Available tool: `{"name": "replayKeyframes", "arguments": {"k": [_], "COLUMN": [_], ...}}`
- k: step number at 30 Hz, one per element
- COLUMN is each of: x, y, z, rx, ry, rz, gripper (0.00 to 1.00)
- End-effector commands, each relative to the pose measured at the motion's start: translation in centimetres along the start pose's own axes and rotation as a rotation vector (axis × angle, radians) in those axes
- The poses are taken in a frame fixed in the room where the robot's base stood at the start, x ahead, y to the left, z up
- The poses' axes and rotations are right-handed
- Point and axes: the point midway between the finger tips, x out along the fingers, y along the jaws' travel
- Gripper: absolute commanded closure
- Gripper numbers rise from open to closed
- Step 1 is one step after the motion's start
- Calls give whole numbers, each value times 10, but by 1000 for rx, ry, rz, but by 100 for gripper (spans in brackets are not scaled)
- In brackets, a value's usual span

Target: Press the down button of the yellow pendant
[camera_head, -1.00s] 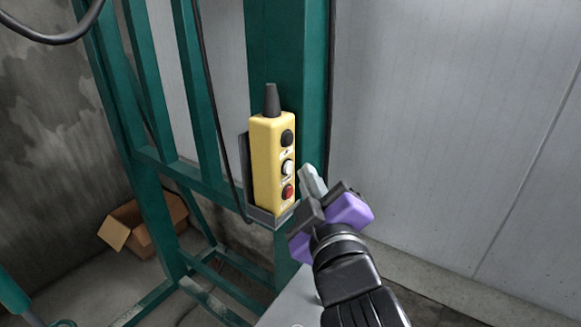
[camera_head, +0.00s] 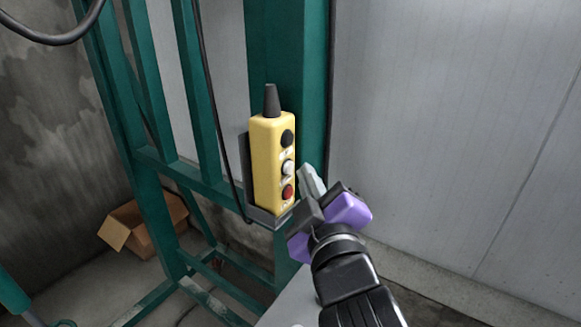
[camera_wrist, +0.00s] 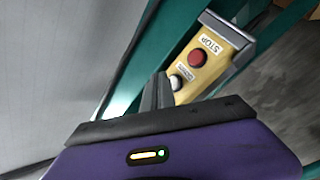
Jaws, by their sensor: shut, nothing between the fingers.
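The yellow pendant (camera_head: 268,165) stands upright in a holder on a green post. In the head view it has a black button (camera_head: 287,138) at the top, a white button (camera_head: 288,168) in the middle and a red button (camera_head: 287,192) at the bottom. My gripper (camera_head: 309,178) is shut and empty, just right of the pendant near the white and red buttons; contact cannot be told. In the wrist view the fingertips (camera_wrist: 157,88) lie beside the white button (camera_wrist: 177,82). The red button (camera_wrist: 198,57) is by a STOP label. The black button is hidden there.
The green frame (camera_head: 318,60) rises behind the pendant, with a dark cable (camera_head: 215,120) hanging to its left. An open cardboard box (camera_head: 143,225) lies on the floor at the left. The space before the grey wall (camera_head: 450,120) at the right is clear.

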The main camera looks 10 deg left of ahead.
Motion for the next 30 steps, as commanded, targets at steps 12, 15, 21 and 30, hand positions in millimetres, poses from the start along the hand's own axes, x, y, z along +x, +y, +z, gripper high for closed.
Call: {"name": "replayKeyframes", "arguments": {"k": [12,15,21,30], "x": [5,5,6,8], "y": [-3,-3,-4,-6], "z": [-4,-4,-4,-6], "rx": [0,0,0,0], "ry": [0,0,1,1], "rz": [0,0,0,0], "gripper": [100,100,100,100]}}
